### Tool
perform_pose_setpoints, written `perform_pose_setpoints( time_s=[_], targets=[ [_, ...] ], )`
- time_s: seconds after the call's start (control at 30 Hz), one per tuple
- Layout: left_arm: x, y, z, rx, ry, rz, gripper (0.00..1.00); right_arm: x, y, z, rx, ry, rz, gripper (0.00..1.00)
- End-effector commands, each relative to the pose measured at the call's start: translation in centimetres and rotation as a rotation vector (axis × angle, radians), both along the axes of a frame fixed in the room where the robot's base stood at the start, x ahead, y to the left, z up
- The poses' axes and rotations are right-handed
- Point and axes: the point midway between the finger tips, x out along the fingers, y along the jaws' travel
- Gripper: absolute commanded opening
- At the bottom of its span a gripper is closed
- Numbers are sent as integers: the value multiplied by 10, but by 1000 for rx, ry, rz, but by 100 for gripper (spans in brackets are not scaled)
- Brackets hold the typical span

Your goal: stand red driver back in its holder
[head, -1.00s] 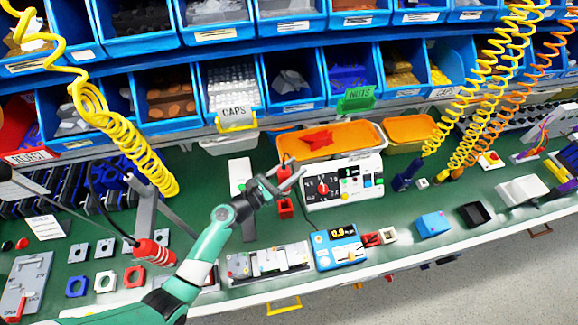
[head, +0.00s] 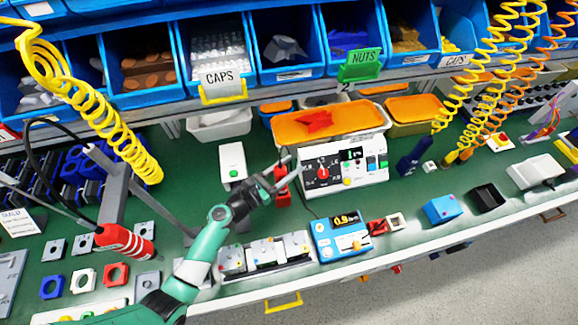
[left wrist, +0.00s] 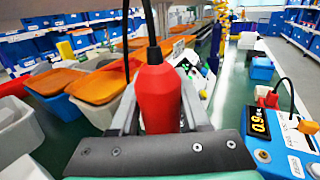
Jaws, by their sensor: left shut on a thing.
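The red driver (left wrist: 160,95), with a black cord at its top, is between the fingers of my left gripper (left wrist: 158,110) in the left wrist view. In the head view my left gripper (head: 280,182) is shut on the driver (head: 281,172), left of the white control box. My right gripper is not in view.
The white control box (head: 345,172) stands close on the right. An orange-topped bin (head: 330,125) is behind. A white box with a green button (head: 232,163) is to the left. A blue meter (head: 340,238) and a small fixture (head: 265,254) are in front.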

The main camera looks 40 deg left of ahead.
Motion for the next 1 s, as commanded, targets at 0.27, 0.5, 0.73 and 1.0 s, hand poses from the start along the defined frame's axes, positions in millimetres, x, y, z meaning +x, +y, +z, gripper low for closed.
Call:
perform_pose_setpoints(
  time_s=[0.27,0.5,0.73,1.0],
  targets=[
    [0,0,-8,0,-3,0,0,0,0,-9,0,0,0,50],
    [0,0,-9,0,-2,0,0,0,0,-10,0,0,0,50],
    [0,0,-13,0,-2,0,0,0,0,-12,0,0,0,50],
    [0,0,-13,0,-2,0,0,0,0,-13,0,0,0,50]
  ],
)
